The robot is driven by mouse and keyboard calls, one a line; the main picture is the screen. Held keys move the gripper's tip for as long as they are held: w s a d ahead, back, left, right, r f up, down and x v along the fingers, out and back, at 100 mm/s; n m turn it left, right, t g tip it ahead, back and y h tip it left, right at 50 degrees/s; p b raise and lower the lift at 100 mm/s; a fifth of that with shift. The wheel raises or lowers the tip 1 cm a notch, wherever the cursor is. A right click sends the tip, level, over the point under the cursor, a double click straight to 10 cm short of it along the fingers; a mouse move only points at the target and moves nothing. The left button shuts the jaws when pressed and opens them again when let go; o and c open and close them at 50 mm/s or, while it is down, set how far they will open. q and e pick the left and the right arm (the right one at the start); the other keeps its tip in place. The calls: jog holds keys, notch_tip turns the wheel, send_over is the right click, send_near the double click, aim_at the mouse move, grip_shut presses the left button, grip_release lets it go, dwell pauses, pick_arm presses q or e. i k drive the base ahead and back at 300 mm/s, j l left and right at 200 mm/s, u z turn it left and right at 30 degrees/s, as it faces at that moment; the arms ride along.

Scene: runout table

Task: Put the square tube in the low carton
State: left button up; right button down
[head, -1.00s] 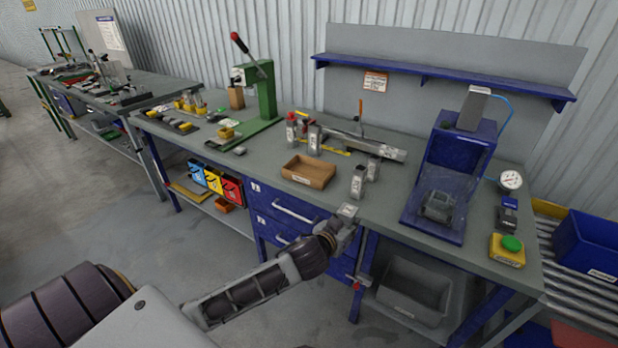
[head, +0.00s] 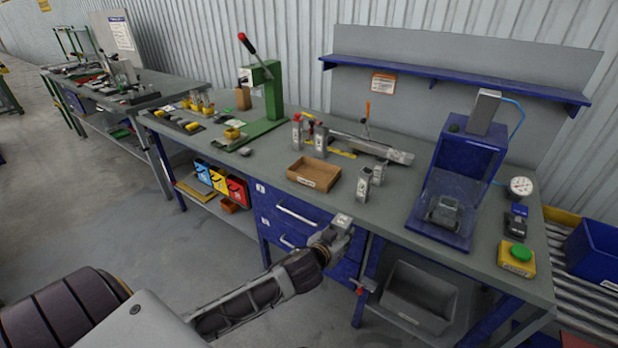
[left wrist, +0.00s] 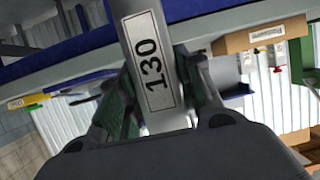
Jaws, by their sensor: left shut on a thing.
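My left gripper (head: 340,232) is shut on a grey square tube (head: 342,219), held just off the table's front edge. The low carton (head: 313,186), a shallow open brown box, sits near the table's front edge, beyond and left of the gripper. It also shows in the left wrist view (left wrist: 262,36). The carton looks empty in the head view. My right gripper is not in view.
Two upright grey tubes (head: 364,184) stand right of the carton, and more (head: 320,141) behind it. A green lever press (head: 266,92) stands to the left. A blue fixture (head: 466,150), a gauge (head: 521,187) and a green button box (head: 516,262) are right. A grey bin (head: 419,297) is below.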

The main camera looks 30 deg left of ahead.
aim_at(321, 179)
jog(key=i+l+u, duration=0.1)
jog(key=u, duration=0.35)
jog(key=i+l+u, duration=0.2)
jog(key=u, duration=0.2)
jog(key=i+l+u, duration=0.2)
jog(key=u, duration=0.25)
jog(key=i+l+u, duration=0.15)
jog(key=l+u, duration=0.25)
jog(key=j, duration=0.1)
